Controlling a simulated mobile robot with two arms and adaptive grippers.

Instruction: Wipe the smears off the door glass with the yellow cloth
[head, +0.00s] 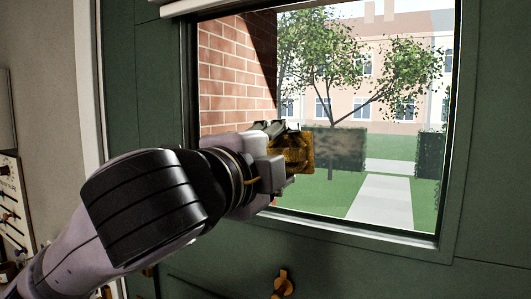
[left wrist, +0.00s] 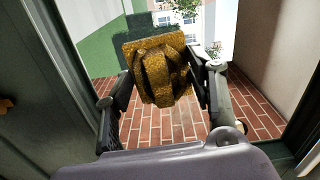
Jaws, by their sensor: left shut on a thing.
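The door glass (head: 395,195) fills a framed pane in the green door, with a brick wall, trees and lawn seen through it. My left gripper (head: 284,150) is shut on the yellow cloth (head: 300,152) in front of the pane's middle-left part. In the left wrist view the bunched cloth (left wrist: 160,72) sits between both fingers. I cannot tell whether it touches the glass. A blurred brownish smear (head: 340,147) shows just right of the cloth. The cloth and gripper hide some glass behind them. My right gripper is not in view.
The green door panel (head: 350,268) surrounds the pane, and its raised frame (head: 448,130) edges the glass. A brass handle (head: 283,284) sticks out below. A board with hooks or tools (head: 12,215) hangs at far left. The glass to the right is unobstructed.

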